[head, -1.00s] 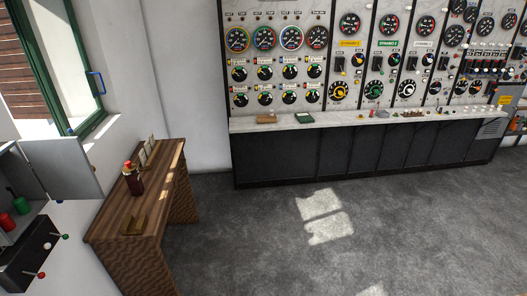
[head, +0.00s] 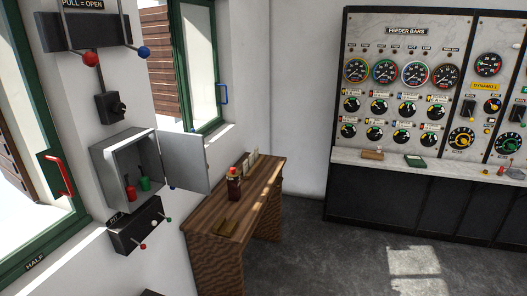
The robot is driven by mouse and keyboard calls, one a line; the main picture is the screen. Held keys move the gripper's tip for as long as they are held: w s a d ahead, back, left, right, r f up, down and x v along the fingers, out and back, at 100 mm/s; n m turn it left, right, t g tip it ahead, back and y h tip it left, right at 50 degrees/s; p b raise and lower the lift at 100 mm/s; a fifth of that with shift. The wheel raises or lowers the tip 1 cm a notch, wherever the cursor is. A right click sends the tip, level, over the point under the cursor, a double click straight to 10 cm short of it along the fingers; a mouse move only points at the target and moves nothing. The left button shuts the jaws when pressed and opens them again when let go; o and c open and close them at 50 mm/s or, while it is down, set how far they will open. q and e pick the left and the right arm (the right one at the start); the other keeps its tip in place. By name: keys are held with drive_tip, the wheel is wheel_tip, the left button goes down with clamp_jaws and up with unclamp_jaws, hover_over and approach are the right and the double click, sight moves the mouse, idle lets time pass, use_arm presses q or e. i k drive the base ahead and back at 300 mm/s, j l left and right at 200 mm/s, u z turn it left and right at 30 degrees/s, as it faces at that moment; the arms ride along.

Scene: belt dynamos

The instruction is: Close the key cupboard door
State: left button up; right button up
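The key cupboard (head: 124,178) is a small grey metal box on the white wall at the left of the head view. Its door (head: 185,162) is a flat grey panel, hinged on the box's right side and standing wide open toward the right. Inside hang a red item (head: 130,192) and a green item (head: 145,184), seemingly key tags. Neither of my grippers shows in the view.
A black box with small levers (head: 137,225) sits just below the cupboard. A wooden desk (head: 208,222) with a dark red bottle (head: 234,187) stands to the right. Green-framed windows flank the cupboard. Grey floor is clear between desk and control panel (head: 405,90).

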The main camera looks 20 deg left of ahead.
sight(186, 166)
drive_tip(key=u, duration=1.3)
drive_tip(key=i+l+u, duration=0.2)
drive_tip(key=u, duration=0.25)
drive_tip(key=i+l+u, duration=0.2)
drive_tip(key=u, duration=0.2)
drive_tip(key=i+l+u, duration=0.1)
drive_tip(key=l+u, duration=0.35)
drive_tip(key=i+l+u, duration=0.1)
drive_tip(key=l+u, duration=0.75)
drive_tip(key=l, duration=0.55)
drive_tip(key=k+l+u, duration=0.15)
drive_tip(key=l, duration=1)
drive_tip(key=l+u, duration=0.1)
drive_tip(key=l, duration=0.45)
drive_tip(key=k+j, duration=0.4)
drive_tip(key=k, duration=0.2)
drive_tip(key=i, duration=0.5)
